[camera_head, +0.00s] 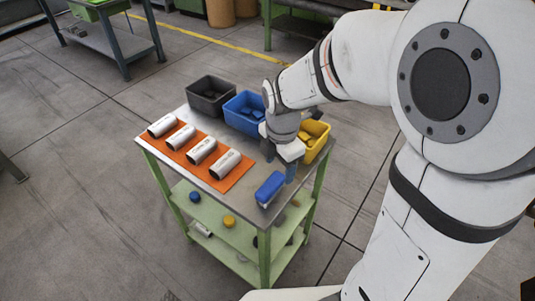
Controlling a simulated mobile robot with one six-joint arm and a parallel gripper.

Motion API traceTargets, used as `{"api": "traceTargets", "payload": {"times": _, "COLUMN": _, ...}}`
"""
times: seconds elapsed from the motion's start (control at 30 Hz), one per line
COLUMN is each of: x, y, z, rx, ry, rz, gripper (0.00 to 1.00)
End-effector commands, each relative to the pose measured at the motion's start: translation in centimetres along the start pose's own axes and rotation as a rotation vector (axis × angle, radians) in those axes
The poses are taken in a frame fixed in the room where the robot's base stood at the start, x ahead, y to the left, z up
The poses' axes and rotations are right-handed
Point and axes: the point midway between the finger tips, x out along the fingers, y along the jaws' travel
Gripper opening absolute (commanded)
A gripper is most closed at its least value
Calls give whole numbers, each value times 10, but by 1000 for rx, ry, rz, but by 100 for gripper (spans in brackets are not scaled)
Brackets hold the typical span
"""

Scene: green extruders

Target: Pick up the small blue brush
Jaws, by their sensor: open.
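The small blue brush (270,188) lies on the metal top of the green cart (185,172), near its front right corner. My gripper (281,168) points down just behind and to the right of the brush. One finger shows beside the brush's right end; the other is hidden or hard to make out. The gripper is open and appears empty. I cannot tell how high its fingertips are above the cart top.
Several white cylinders (202,151) lie on an orange mat (239,172) left of the brush. Black (207,103), blue (231,122) and yellow (325,141) bins stand along the back and right. Lower shelves hold small items. Floor around the cart is clear.

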Motion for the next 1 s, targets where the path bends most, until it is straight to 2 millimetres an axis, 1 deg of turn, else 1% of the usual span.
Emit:
{"api": "traceTargets", "payload": {"times": 0.03, "x": 8, "y": 7, "z": -4, "rx": -93, "ry": 4, "rz": -11, "gripper": 62}}
{"api": "traceTargets", "payload": {"times": 0.1, "x": 15, "y": 13, "z": -8, "rx": -201, "ry": 9, "rz": -21, "gripper": 62}}
{"api": "traceTargets", "payload": {"times": 0.2, "x": 22, "y": 18, "z": -11, "rx": -298, "ry": 13, "rz": -28, "gripper": 62}}
{"api": "traceTargets", "payload": {"times": 0.27, "x": 25, "y": 20, "z": -12, "rx": -329, "ry": 15, "rz": -31, "gripper": 62}}
{"api": "traceTargets", "payload": {"times": 0.57, "x": 57, "y": 19, "z": -12, "rx": -344, "ry": 16, "rz": -33, "gripper": 62}}
{"api": "traceTargets", "payload": {"times": 0.8, "x": 92, "y": 18, "z": -12, "rx": -343, "ry": 17, "rz": -34, "gripper": 62}}
{"api": "traceTargets", "payload": {"times": 0.9, "x": 100, "y": 18, "z": -12, "rx": -343, "ry": 16, "rz": -32, "gripper": 62}}
{"api": "traceTargets", "payload": {"times": 1.0, "x": 102, "y": 18, "z": -12, "rx": -343, "ry": 15, "rz": -30, "gripper": 62}}
